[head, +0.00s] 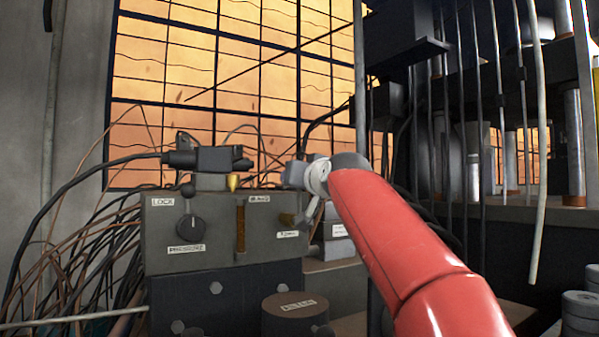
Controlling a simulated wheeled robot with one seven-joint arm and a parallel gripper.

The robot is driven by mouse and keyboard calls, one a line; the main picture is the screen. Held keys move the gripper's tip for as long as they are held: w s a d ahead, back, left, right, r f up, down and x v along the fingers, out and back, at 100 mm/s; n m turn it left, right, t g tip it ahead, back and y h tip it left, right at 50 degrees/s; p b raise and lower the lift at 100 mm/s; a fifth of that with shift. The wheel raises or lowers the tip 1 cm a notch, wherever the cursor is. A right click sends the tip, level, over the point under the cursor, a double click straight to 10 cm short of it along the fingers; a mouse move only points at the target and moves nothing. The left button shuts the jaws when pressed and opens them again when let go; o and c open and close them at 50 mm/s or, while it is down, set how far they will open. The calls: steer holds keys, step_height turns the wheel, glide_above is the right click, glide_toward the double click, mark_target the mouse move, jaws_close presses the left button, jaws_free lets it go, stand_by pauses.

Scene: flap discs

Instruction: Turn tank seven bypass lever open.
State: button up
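A grey control box (160,240) stands at centre left. I cannot read a tank seven label or tell for sure which part is the bypass lever. My red arm comes in from the lower right. My gripper (308,188), pale grey, is at the box's upper right corner, close to the brass piece. Whether it touches anything, and its finger opening, cannot be made out.
A black cable connector (205,158) and a small brass fitting (233,182) sit on top of the box. Many loose cables (80,255) hang at the left. A dark labelled cylinder (295,315) stands in front. Pipes and dark shelving fill the right.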

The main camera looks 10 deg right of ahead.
steer(key=shift+w, duration=0.4)
jaws_close()
